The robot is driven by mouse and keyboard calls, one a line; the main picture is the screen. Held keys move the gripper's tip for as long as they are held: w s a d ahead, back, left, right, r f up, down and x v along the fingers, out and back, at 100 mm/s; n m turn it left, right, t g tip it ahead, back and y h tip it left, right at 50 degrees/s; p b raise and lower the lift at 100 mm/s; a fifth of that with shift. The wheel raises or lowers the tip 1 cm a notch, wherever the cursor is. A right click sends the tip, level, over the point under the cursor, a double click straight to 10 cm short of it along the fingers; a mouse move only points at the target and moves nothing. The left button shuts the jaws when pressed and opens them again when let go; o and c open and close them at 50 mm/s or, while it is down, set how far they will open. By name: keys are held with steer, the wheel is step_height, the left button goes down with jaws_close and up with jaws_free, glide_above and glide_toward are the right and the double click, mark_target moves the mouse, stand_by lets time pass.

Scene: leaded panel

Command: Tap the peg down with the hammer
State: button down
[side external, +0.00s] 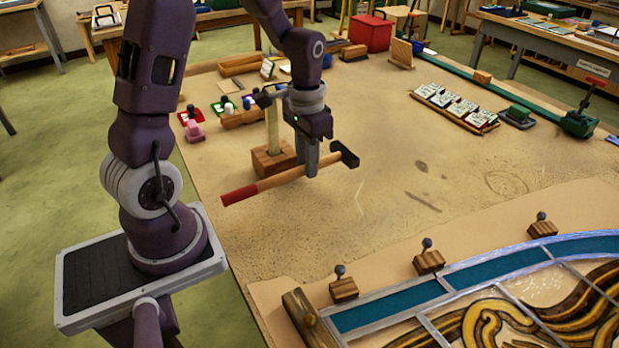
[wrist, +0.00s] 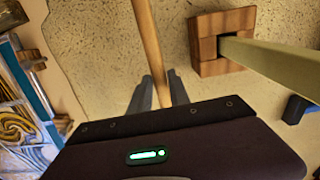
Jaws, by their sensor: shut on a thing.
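The hammer (side external: 276,182) has a wooden handle, a red grip end at the left and a dark head at the right. My gripper (side external: 309,165) is shut on the handle near the head, holding it roughly level. In the wrist view the handle (wrist: 147,35) runs between my fingers (wrist: 157,93); the head is hidden there. The pale peg (side external: 272,125) stands upright in a wooden block (side external: 266,167), just behind and left of my gripper in the side view. In the wrist view the peg (wrist: 275,62) rises from the block (wrist: 207,67) at the right. The hammer head is apart from the peg.
A leaded glass panel (side external: 470,290) lies at the front right, with small knobbed wooden blocks (side external: 429,262) along its edge. White tiles (side external: 456,107) on a rack and a red box (side external: 371,34) stand farther back. The middle of the table (side external: 400,180) is clear.

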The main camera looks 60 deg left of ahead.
step_height(320, 180, up, 4)
steer(key=shift+w+f, duration=0.1)
steer(key=shift+f, duration=0.15)
steer(key=w+d+f+m, duration=0.1)
steer(key=d+m, duration=0.7)
steer(key=d, duration=1.2)
steer(key=shift+w, duration=0.55)
steer(key=shift+f, duration=0.25)
